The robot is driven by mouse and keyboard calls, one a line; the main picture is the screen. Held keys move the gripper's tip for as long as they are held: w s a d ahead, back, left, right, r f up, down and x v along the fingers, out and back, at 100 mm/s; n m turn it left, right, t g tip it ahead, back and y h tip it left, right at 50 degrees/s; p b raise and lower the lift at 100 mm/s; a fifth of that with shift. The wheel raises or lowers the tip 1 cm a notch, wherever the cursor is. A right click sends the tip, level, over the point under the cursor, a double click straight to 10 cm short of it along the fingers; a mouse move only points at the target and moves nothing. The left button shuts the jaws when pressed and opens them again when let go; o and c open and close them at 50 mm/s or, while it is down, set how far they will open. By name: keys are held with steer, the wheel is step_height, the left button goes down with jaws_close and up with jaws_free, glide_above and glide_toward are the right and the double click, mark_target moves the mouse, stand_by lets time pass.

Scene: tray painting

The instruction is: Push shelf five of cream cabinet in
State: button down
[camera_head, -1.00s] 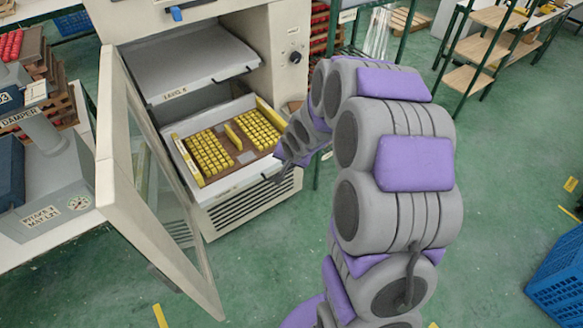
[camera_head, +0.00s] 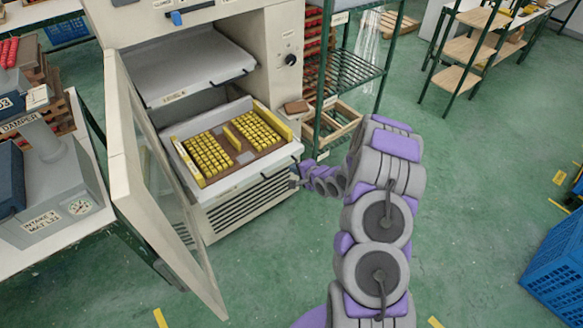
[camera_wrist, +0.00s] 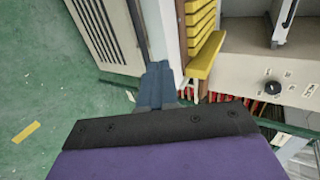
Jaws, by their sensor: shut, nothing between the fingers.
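The cream cabinet (camera_head: 265,50) stands at the upper left with its glazed door (camera_head: 150,185) swung open. Its lower white shelf (camera_head: 238,182), apparently shelf five, sticks out of the opening and bears a brown board with rows of yellow pieces (camera_head: 208,155). My gripper (camera_head: 292,181) is by the shelf's front right corner, low and just outside it. In the wrist view, my gripper's shut fingers (camera_wrist: 160,80) are empty and lie close to the shelf's pale front edge (camera_wrist: 162,30); I cannot tell whether they touch.
An upper white shelf (camera_head: 190,65) is also partly out, above the lower one. A green rack (camera_head: 350,70) stands right of the cabinet. A bench with a grey device (camera_head: 50,195) is at the left, a blue crate (camera_head: 555,270) at the lower right.

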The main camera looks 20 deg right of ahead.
mark_target(279, 162)
steer(key=b+x, duration=0.1)
steer(key=x, duration=0.8)
steer(key=shift+w, duration=0.1)
